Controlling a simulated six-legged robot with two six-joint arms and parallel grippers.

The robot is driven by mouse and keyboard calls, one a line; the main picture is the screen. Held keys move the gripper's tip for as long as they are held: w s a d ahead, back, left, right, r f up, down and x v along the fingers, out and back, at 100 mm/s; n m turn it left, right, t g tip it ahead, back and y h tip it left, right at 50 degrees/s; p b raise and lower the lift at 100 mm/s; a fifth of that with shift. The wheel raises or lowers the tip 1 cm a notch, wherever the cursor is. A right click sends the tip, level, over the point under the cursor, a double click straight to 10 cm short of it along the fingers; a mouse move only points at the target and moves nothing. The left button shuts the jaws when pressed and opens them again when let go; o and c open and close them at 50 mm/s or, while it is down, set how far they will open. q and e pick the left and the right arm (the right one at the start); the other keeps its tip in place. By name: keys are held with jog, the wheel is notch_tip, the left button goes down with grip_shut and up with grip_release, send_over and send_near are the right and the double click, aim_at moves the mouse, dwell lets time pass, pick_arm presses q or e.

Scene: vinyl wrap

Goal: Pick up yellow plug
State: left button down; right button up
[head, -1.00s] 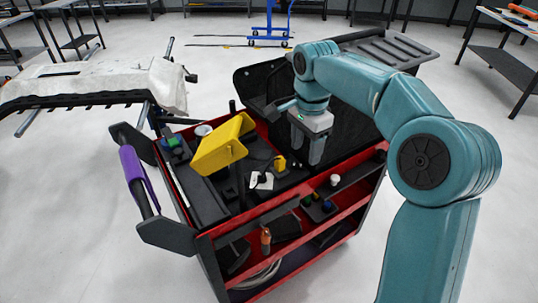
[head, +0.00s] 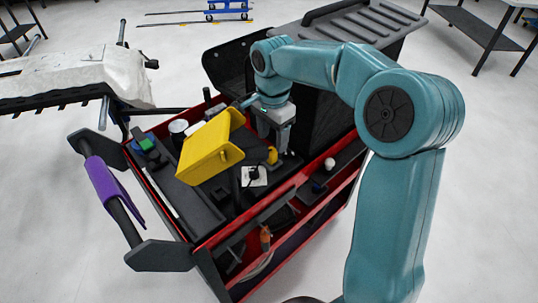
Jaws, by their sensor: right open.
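The small yellow plug (head: 272,155) sits in the top tray of the red and black cart, partly hidden by my gripper. My right gripper (head: 281,148) points down into the tray, open, with its fingers right at the plug. I cannot tell whether they touch it or stand on both sides of it. My left gripper is not in view.
A yellow box (head: 207,148) stands just left of my gripper, above the tray. A white object (head: 254,177) lies in front of the plug. The cart's black back panel (head: 325,105) rises behind. A purple-wrapped handle (head: 112,190) is at the left.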

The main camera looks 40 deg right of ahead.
aim_at(271, 150)
notch_tip(271, 150, down, 6)
jog(key=shift+a+r, duration=0.1)
jog(key=shift+a, duration=0.05)
jog(key=shift+r, duration=0.1)
jog(key=c, duration=1)
